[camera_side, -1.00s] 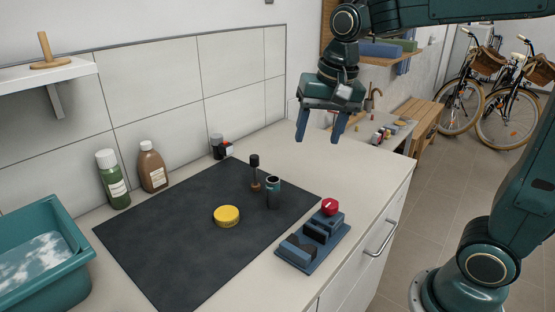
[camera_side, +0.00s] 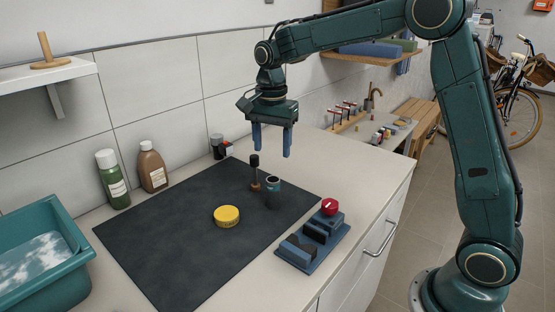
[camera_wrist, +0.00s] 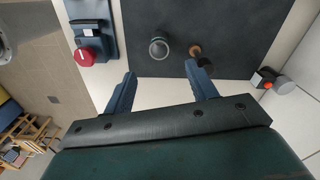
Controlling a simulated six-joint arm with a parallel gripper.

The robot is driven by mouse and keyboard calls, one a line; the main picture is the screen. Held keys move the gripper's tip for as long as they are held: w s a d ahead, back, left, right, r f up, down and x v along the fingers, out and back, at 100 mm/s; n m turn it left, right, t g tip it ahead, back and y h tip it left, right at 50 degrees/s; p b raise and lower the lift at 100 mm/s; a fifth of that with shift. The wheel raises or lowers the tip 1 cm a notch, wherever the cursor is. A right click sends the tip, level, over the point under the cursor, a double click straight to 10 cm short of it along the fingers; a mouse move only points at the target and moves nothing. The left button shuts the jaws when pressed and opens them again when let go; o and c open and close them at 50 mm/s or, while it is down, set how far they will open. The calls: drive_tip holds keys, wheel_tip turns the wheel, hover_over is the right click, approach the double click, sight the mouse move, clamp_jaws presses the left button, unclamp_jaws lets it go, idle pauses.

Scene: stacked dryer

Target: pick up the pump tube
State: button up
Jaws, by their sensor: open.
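The pump tube looks to be the short dark cylinder with a pale open top (camera_side: 273,194), upright near the right edge of the dark mat (camera_side: 165,235). The wrist view shows its round open end (camera_wrist: 159,48), just beyond and between my fingertips. My gripper (camera_side: 272,153) is open and empty, pointing down above the tube with clear air between. The wrist view shows both blue fingers spread (camera_wrist: 161,70).
A black-topped tool with a wooden base (camera_side: 255,184) stands close left of the tube. A yellow round tin (camera_side: 227,216) lies on the mat. A blue block holder with a red knob (camera_side: 312,240) sits to the right. Bottles (camera_side: 113,180) and a teal basin (camera_side: 40,255) are left.

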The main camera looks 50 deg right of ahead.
sight(273, 190)
drive_tip(key=shift+f, duration=0.1)
drive_tip(key=shift+f, duration=4.2)
drive_tip(key=shift+s+f, duration=0.1)
drive_tip(key=shift+f, duration=2.5)
drive_tip(key=c, duration=1.1)
drive_tip(key=shift+r, duration=0.15)
